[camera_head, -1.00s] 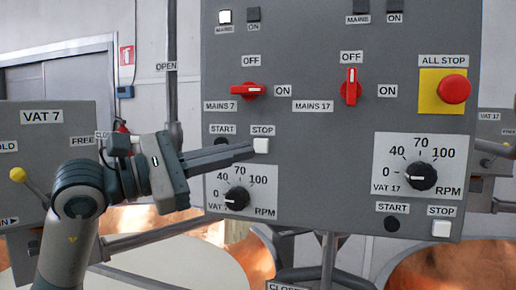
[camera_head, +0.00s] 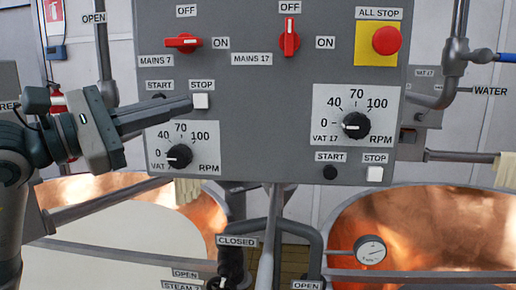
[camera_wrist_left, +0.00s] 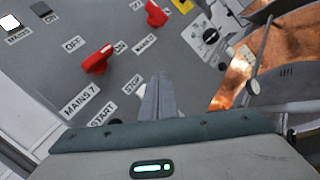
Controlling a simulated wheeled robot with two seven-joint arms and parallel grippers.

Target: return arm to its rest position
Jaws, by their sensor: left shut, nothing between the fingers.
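My left gripper (camera_head: 188,106) comes in from the left in the head view, its fingers shut with nothing between them. The fingertips are in front of the grey control panel (camera_head: 262,90), right beside the white STOP button (camera_head: 201,101) of vat 7; I cannot tell whether they touch it. In the left wrist view the shut fingers (camera_wrist_left: 158,80) point at the panel, below the red MAINS 7 switch (camera_wrist_left: 97,60). In the head view this switch (camera_head: 183,43) points to ON, and the red MAINS 17 switch (camera_head: 289,37) points to OFF. My right gripper is not in view.
The ALL STOP button (camera_head: 386,40) sits on yellow at the panel's upper right. Speed knobs for vat 7 (camera_head: 179,156) and vat 17 (camera_head: 355,125) are below. Copper vats (camera_head: 425,220), pipes and a gauge (camera_head: 370,250) stand below and behind the panel.

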